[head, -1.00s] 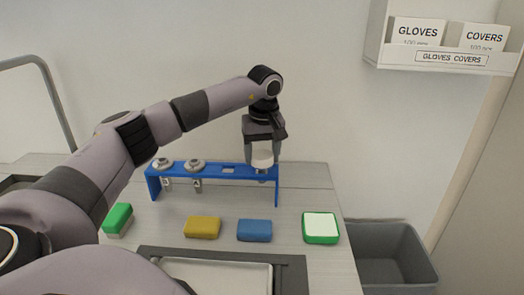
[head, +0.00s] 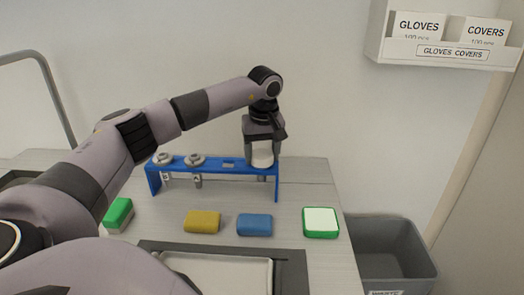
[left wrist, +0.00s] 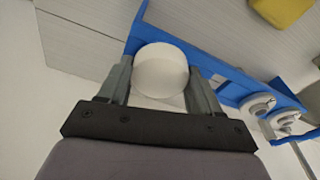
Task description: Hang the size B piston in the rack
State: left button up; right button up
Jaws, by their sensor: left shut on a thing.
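My left gripper (head: 262,160) is shut on a white round-topped piston (head: 262,157) at the right end of the blue rack (head: 206,170). In the left wrist view the piston (left wrist: 161,71) shows as a white disc between the two fingers of the gripper (left wrist: 160,85). Its lower part is mostly hidden, so I cannot tell whether it is seated in the slot. Two grey pistons hang in the rack, one at the left end (head: 162,158) and one beside it (head: 195,160), with small letter tags. An empty slot (head: 229,165) lies between them and my gripper. My right gripper is not in view.
In front of the rack lie a green-and-white sponge (head: 118,214), a yellow sponge (head: 202,222), a blue sponge (head: 254,225) and a green-rimmed white pad (head: 320,222). A tray (head: 220,270) is at the front. A grey bin (head: 385,250) stands right of the table.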

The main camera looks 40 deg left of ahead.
pick_arm(q)
jog(key=shift+f, duration=0.15)
dwell(0.7)
jog(key=o, duration=1.3)
jog(key=shift+r+p, duration=0.75)
jog(key=shift+r, duration=2.7)
jog(key=shift+s, duration=0.1)
